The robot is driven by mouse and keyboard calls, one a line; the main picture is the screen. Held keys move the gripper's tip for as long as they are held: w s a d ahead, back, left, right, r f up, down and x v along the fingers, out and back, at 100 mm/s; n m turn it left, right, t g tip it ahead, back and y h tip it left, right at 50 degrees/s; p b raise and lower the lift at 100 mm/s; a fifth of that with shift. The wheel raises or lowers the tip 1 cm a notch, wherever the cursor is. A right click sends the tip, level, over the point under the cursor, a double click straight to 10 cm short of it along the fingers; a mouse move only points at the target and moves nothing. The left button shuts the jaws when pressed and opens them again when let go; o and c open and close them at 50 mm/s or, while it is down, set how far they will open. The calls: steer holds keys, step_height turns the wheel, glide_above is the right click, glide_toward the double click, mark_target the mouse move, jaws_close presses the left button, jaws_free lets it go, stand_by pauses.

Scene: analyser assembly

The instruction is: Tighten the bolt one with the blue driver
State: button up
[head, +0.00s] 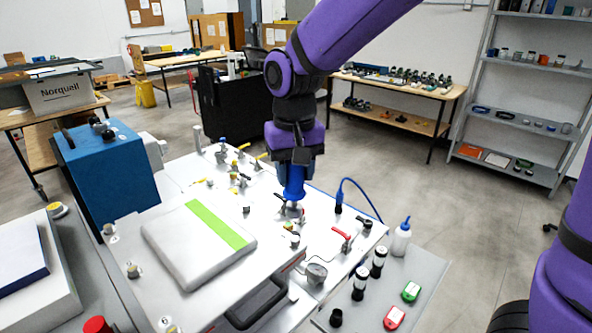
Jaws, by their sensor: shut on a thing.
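My gripper (296,163) points down over the white panel (322,236) and is shut on the blue driver (294,189). The driver hangs roughly upright below the fingers. Its lower end is at a grey metal fitting (291,210) on the panel. I cannot tell whether the tip touches a bolt. Bolt one cannot be told apart in this view; the driver and the crowded fittings may hide it.
Small valves and a red-handled lever (343,238) stand close around. A blue cable (360,187) loops at the right. A white bottle (401,238) and black-capped vials (361,281) stand at the right. A grey cover with a green stripe (180,250) lies at the left.

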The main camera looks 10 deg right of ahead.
mark_target(295, 206)
steer(key=shift+f, duration=2.65)
steer(key=shift+s+f, duration=0.1)
steer(key=shift+f, duration=1.2)
